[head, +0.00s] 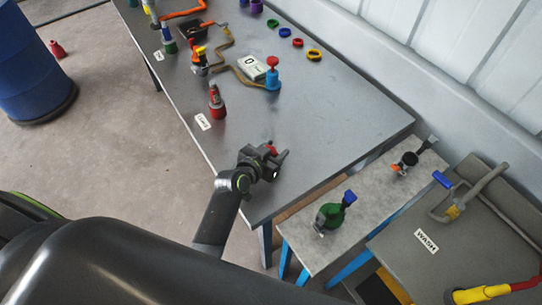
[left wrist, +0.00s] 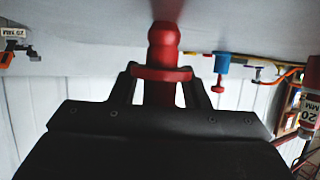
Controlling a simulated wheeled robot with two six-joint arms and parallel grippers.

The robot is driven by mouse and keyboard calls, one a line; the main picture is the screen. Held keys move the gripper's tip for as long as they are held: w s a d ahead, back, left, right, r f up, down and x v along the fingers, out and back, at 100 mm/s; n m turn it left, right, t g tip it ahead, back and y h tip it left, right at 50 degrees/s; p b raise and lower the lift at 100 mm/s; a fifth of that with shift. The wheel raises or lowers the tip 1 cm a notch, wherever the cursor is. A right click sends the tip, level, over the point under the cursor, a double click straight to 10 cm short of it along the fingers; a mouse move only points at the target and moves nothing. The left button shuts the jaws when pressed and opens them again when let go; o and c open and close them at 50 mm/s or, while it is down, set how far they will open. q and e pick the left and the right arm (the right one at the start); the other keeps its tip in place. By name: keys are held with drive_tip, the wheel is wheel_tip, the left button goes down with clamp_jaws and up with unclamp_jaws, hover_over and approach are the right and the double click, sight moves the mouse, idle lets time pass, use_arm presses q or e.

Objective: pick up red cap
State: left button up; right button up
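The red cap (left wrist: 162,45) is between the two fingers of my left gripper (left wrist: 162,80) in the left wrist view. It has a rounded end, a narrower body and a wide collar that meets both fingers; its near end is hidden by the gripper body. In the head view the left gripper (head: 277,157) is above the table's near corner, and a bit of the red cap (head: 272,149) shows at its fingers. I cannot tell whether the cap touches the table. My right gripper is in neither view.
On the grey table (head: 340,115) stand a red bottle (head: 217,103), a blue piece with a red knob (head: 272,79) and several coloured rings. A lower bench (head: 375,205) with a green valve (head: 330,215) is to the right. The table right of the gripper is clear.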

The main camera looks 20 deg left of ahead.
use_arm(q)
clamp_jaws()
drive_tip(key=shift+r, duration=0.1)
drive_tip(key=s+a+r+n+y+b, duration=0.1)
drive_tip(key=a+r, duration=0.1)
drive_tip(key=r, duration=1.2)
drive_tip(key=s+a+r+n+y+b, duration=0.1)
drive_tip(key=a+r+n+y+b, duration=0.1)
drive_tip(key=r, duration=1.2)
drive_tip(key=shift+a+r+y+b, duration=0.3)
drive_tip(key=shift+a+r, duration=0.05)
